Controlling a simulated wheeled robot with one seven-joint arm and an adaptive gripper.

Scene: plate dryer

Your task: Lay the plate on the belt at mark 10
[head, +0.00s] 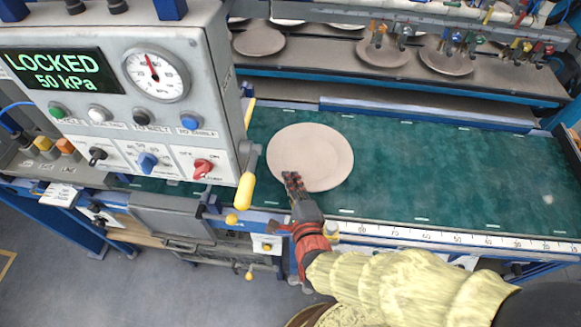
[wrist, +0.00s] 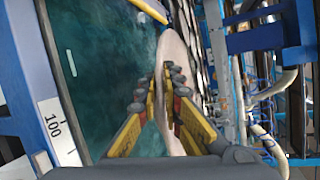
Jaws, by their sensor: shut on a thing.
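The plate (head: 318,150) is round, pale and pinkish-beige. In the head view it shows face-up over the left part of the green belt (head: 450,185); whether it touches the belt I cannot tell. My gripper (head: 293,183) is shut on its near rim. In the wrist view the plate (wrist: 170,65) is seen nearly edge-on between the yellow fingers (wrist: 168,95). A white number scale (head: 440,236) runs along the belt's near edge; most of its numbers are too small to read. Mark 10 is not readable.
A grey control panel (head: 110,95) reads LOCKED, 50 kPa and stands left of the plate. A yellow-handled lever (head: 245,190) sticks out close to the plate's left. Behind the belt, several plates (head: 259,40) sit on a rack. The belt is clear to the right.

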